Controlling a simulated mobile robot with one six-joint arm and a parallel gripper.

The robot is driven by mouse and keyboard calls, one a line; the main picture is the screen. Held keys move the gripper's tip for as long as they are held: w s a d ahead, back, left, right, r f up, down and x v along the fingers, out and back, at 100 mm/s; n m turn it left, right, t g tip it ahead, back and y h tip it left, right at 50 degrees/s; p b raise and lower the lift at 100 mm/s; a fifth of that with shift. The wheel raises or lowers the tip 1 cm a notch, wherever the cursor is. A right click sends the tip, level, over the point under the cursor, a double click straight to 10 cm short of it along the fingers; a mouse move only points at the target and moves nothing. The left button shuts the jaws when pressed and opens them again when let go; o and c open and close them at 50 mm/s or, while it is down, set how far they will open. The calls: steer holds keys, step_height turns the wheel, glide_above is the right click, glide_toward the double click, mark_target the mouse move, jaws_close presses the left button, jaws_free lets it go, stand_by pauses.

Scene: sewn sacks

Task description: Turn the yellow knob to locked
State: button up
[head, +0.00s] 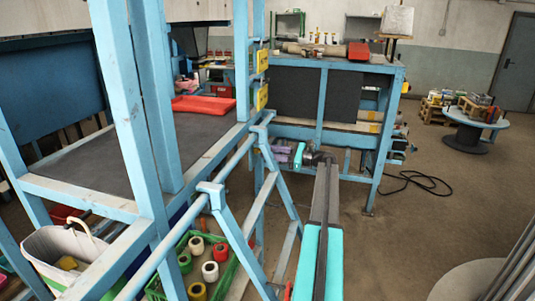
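Two small yellow boxes are fixed one above the other on the blue upright post near the middle of the head view. The upper yellow box (262,61) and the lower yellow box (261,97) are seen from the side. No yellow knob or its setting can be made out on either box. My arm reaches up from the bottom centre, and its end bends left. My gripper (281,151) appears there, small, below and to the right of the lower box and apart from both. Its fingers are too small to tell open from shut.
A blue frame with a dark shelf and a red tray (203,104) fills the left. Blue rails and slanted legs stand close left of my arm. A green crate (222,277) holds several spools. A workbench (345,66) stands behind.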

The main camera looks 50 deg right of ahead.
steer(key=shift+n+b, duration=0.3)
steer(key=shift+b, duration=0.3)
steer(key=n+b, duration=0.8)
steer(key=b, duration=0.3)
steer(key=n+b, duration=0.8)
steer(key=b, duration=0.3)
steer(key=shift+d+r+n+b, duration=0.1)
steer(key=shift+r+n+b, duration=0.1)
steer(key=shift+n+b, duration=0.2)
steer(key=shift+r, duration=0.1)
steer(key=o, duration=1)
steer(key=shift+o, duration=0.2)
